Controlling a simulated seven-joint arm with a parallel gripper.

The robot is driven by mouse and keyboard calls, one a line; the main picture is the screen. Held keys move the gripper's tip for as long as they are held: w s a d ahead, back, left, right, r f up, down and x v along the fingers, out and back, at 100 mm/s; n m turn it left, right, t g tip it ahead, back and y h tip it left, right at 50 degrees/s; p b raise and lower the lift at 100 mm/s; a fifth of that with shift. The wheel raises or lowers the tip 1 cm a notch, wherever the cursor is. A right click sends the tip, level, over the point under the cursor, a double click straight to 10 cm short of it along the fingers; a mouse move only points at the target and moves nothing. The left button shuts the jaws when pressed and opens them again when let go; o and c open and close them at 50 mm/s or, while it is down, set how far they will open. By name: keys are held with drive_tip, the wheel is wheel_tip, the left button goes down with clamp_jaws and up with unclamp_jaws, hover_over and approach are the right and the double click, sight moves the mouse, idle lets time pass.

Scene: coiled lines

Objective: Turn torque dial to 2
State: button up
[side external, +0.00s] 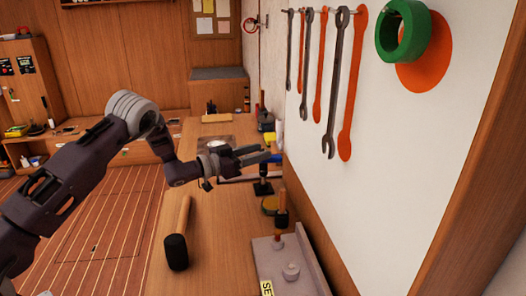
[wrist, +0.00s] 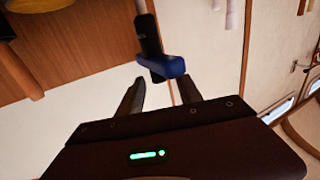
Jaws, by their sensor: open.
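My gripper (side external: 268,154) is open and empty above the workbench in the side view. In the wrist view its two fingers (wrist: 160,82) are apart, with a black and blue tool (wrist: 163,66) beyond their tips. In the side view a black stand with a blue part (side external: 264,172) is just below the fingers; it looks like the same tool. I see no gap or contact clearly between fingers and tool. No dial marked with numbers can be made out.
A black-headed mallet (side external: 177,250) lies on the wooden bench (side external: 215,235). An upright wooden-handled tool (side external: 281,210) stands behind the tray. Wrenches (side external: 328,90) and a green ring (side external: 397,38) hang on the right wall. The bench between mallet and tray is clear.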

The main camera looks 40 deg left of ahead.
drive_tip(key=s+a+r, duration=0.2)
drive_tip(key=s+r, duration=0.3)
drive_tip(key=w+d+f, duration=0.1)
drive_tip(key=w, duration=0.1)
drive_tip(key=w+d+f, duration=0.1)
drive_tip(key=w+f, duration=0.1)
drive_tip(key=w+d+f, duration=0.1)
drive_tip(key=w+f, duration=0.1)
drive_tip(key=w, duration=0.1)
idle(0.5)
drive_tip(key=shift+c, duration=0.4)
clamp_jaws()
